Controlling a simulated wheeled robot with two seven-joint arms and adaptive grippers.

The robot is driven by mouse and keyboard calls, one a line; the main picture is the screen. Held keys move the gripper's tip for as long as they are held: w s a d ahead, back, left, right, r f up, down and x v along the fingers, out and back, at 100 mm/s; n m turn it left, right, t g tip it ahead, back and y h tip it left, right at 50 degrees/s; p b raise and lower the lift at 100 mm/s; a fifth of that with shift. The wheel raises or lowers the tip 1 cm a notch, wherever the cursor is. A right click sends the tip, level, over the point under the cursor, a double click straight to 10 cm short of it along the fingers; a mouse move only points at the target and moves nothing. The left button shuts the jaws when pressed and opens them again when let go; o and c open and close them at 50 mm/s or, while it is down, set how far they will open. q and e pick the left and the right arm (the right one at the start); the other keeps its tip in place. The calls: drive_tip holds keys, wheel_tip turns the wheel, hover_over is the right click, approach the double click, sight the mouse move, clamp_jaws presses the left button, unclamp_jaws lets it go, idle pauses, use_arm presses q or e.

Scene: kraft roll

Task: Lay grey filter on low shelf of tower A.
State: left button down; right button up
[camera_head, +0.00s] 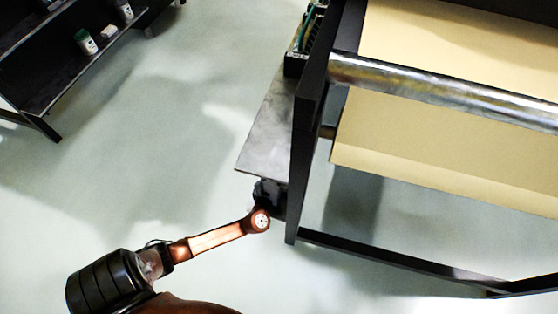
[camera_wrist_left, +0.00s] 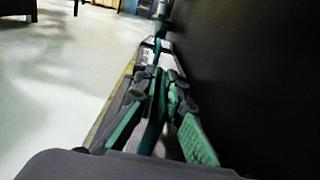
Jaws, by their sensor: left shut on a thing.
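My left gripper (camera_wrist_left: 165,85) shows in the left wrist view with its green-padded fingers shut on a thin dark teal piece (camera_wrist_left: 154,115). I cannot tell what this piece is. In the head view my left arm reaches to the dark metal side plate of the roll stand, and its fingers are hidden there. I cannot make out a grey filter for certain. A dark shelf unit (camera_head: 60,75) stands at the top left; no label shows whether it is tower A. My right gripper is in neither view.
The roll stand's black post (camera_head: 306,150) and side plate (camera_head: 268,135) are close to my left wrist. Kraft paper (camera_head: 440,150) hangs behind the post. A crate (camera_head: 296,64) with green things is above the plate. A white-and-green jar (camera_head: 86,42) stands on the shelf unit. The floor between is clear.

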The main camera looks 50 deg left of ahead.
use_arm(q)
drive_tip(key=c, duration=1.9)
unclamp_jaws()
drive_tip(key=shift+c, duration=0.2)
